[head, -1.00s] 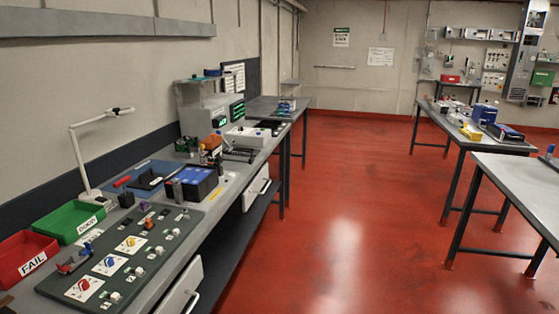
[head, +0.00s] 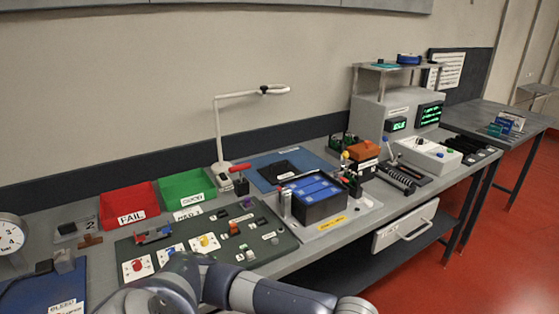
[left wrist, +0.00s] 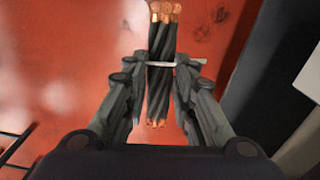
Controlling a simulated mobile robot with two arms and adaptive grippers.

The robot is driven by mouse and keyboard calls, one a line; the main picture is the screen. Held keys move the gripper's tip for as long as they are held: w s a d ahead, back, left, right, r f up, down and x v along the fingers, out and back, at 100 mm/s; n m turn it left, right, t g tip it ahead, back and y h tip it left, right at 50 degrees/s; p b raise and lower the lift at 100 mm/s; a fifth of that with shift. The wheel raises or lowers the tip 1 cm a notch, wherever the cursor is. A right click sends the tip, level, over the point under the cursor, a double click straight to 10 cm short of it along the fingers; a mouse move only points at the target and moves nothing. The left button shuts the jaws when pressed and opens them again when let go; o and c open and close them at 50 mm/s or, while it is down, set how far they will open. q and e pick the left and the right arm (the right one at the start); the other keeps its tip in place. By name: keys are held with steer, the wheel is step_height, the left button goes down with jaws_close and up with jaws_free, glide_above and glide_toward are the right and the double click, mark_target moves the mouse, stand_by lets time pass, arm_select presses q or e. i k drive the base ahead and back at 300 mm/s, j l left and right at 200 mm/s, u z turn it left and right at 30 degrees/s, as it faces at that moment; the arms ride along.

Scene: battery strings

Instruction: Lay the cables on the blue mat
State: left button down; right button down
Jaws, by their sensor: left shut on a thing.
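My left gripper (left wrist: 165,78) is shut on a bundle of black cables (left wrist: 161,45) with bare copper ends, tied by a pale band. The bundle stands between the two fingers, with red floor behind it. In the head view, my grey-blue left arm crosses the bottom, but its gripper and the cables are not visible there. A blue mat (head: 263,164) lies on the bench behind the blue-topped battery (head: 315,196), with a dark flat thing on it. Another blue surface (head: 38,294) with a white label is at the lower left; I cannot tell its full extent. My right gripper is not in view.
A red FAIL bin (head: 130,203) and a green bin (head: 186,187) stand at the back left. A lamp (head: 222,135) rises beside the mat. A dark green panel (head: 200,236) with knobs lies in front. A grey test unit (head: 400,105) stands farther right.

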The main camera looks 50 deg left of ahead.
mark_target(306, 160)
steer(key=i+l+u, duration=0.15)
steer(key=i+u, duration=0.25)
steer(key=i+l+u, duration=0.2)
steer(key=u, duration=0.15)
steer(key=i+l+u, duration=0.55)
steer(key=l+u, duration=0.2)
